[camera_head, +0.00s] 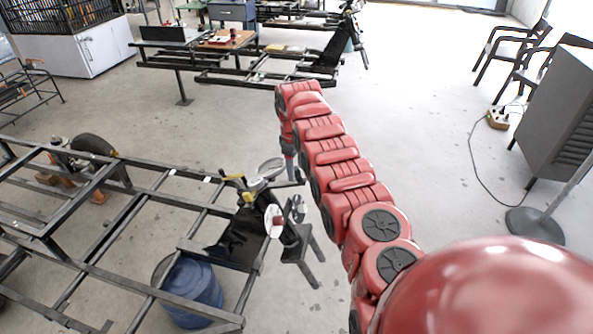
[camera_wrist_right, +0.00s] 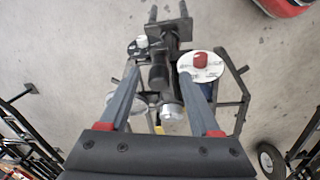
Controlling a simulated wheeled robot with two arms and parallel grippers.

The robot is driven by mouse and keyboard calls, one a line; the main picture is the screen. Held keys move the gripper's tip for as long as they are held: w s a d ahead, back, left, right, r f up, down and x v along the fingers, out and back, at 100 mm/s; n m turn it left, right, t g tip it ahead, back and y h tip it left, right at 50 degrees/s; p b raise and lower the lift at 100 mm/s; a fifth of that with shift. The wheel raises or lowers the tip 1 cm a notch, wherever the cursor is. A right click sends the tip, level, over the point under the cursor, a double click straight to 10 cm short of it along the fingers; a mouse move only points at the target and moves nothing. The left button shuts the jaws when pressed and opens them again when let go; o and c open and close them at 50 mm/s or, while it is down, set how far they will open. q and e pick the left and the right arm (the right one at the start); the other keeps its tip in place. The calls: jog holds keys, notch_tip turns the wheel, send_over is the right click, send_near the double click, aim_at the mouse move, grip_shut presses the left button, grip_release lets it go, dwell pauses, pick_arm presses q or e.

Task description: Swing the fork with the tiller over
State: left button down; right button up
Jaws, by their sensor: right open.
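The dark fork assembly (camera_head: 290,240) stands at the right end of the black metal frame (camera_head: 130,277), with prongs pointing down to the right. Dark bars and a yellow-marked handle (camera_head: 234,178) sit at its top; I cannot tell surely which bar is the tiller. My right gripper (camera_head: 290,174) reaches down over this top part. In the right wrist view its open fingers (camera_wrist_right: 160,73) stand on either side of a dark cylinder (camera_wrist_right: 158,76) with a silver end. Contact cannot be told. The fork prongs show at the top there (camera_wrist_right: 170,14). My left gripper is not in view.
A round white disc (camera_wrist_right: 201,67) with a red centre sits beside the right finger. A blue barrel (camera_head: 190,292) stands under the frame. A grey cabinet (camera_head: 555,115) and chairs (camera_head: 512,52) stand at the right. The floor between is mostly clear.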

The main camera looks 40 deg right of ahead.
jog(key=shift+w+d+f, duration=0.1)
jog(key=shift+d+f, duration=0.05)
jog(key=shift+f, duration=1.2)
grip_shut()
dwell(0.5)
